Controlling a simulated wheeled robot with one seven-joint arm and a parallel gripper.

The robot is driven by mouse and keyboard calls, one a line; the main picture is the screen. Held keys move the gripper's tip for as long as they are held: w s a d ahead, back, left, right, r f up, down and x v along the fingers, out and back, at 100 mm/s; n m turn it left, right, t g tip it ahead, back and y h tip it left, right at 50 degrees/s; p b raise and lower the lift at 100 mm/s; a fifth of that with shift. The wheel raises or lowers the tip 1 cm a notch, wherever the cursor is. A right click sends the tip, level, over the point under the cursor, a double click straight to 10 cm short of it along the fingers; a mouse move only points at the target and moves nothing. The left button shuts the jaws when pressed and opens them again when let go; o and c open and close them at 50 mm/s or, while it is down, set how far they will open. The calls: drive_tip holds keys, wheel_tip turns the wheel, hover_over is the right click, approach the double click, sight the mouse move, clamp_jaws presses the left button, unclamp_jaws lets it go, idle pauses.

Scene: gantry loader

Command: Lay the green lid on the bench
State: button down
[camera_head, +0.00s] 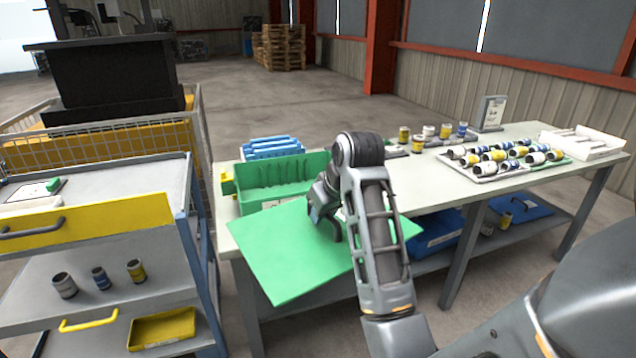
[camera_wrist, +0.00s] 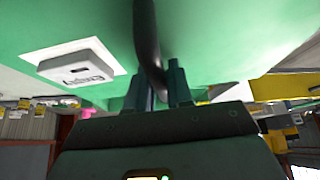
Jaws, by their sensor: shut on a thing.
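The green lid (camera_head: 283,252) is a flat sheet in the head view, held tilted at the front edge of the bench (camera_head: 470,199). My gripper (camera_head: 325,208) is over the lid and shut on its dark handle, which shows in the wrist view (camera_wrist: 148,45) between the fingers (camera_wrist: 160,88). In the wrist view the lid's green face (camera_wrist: 230,40) fills the top. The fingertips are partly hidden by my wrist in the head view. The open green crate (camera_head: 285,185) stands on the bench just behind the lid.
Blue racks (camera_head: 272,148) stand behind the crate. A tray of several cans (camera_head: 487,170), loose cans, a sign (camera_head: 490,113) and a white tray (camera_head: 583,143) occupy the bench's right part. A trolley (camera_head: 100,253) stands at left. Some bare bench top lies in front of the cans.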

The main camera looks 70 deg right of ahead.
drive_tip(key=w+a+f+n+y, duration=0.1)
drive_tip(key=w+a+f+n, duration=0.1)
drive_tip(key=w+a+f, duration=0.2)
drive_tip(key=w+a+f+n+y, duration=0.1)
drive_tip(key=w+a+f, duration=0.3)
drive_tip(key=a+f, duration=0.6)
drive_tip(key=w+a+f+n+t+y, duration=0.1)
drive_tip(key=w+a+f+n, duration=0.3)
drive_tip(key=a, duration=1.7)
wheel_tip(320, 180, down, 4)
drive_tip(key=shift+a+r+y, duration=0.1)
drive_tip(key=shift+a+y, duration=0.1)
drive_tip(key=shift+y, duration=0.1)
drive_tip(key=shift+w, duration=0.15)
drive_tip(key=shift+d, duration=0.1)
